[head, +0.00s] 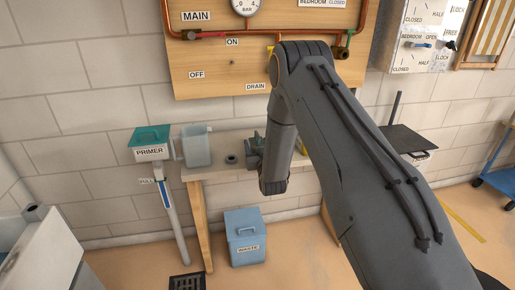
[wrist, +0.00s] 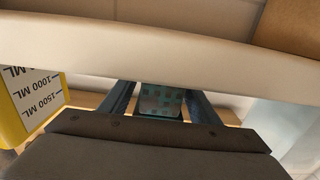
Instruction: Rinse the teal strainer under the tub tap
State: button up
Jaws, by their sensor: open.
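In the wrist view my gripper (wrist: 158,92) is open, with its two dark fingers apart. Between and beyond them is a small grey-teal patch with a grid of teal squares, which looks like the teal strainer (wrist: 160,101). I cannot tell whether the fingers touch it. In the head view my gripper (head: 255,146) is over the workbench (head: 212,172), right of the clear container, and my arm hides part of the bench. A white basin (head: 45,245), perhaps the tub, shows at the lower left edge with a grey cylinder on its rim. I cannot make out the tap.
A teal-topped PRIMER hopper (head: 150,141) stands on a pipe left of the bench. A clear container (head: 196,146) is on the bench. A blue bin (head: 245,236) and floor drain (head: 187,283) are below. A yellow measuring container (wrist: 28,105) is close at left in the wrist view.

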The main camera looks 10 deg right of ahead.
jog(key=shift+w, duration=1.15)
jog(key=c, duration=1)
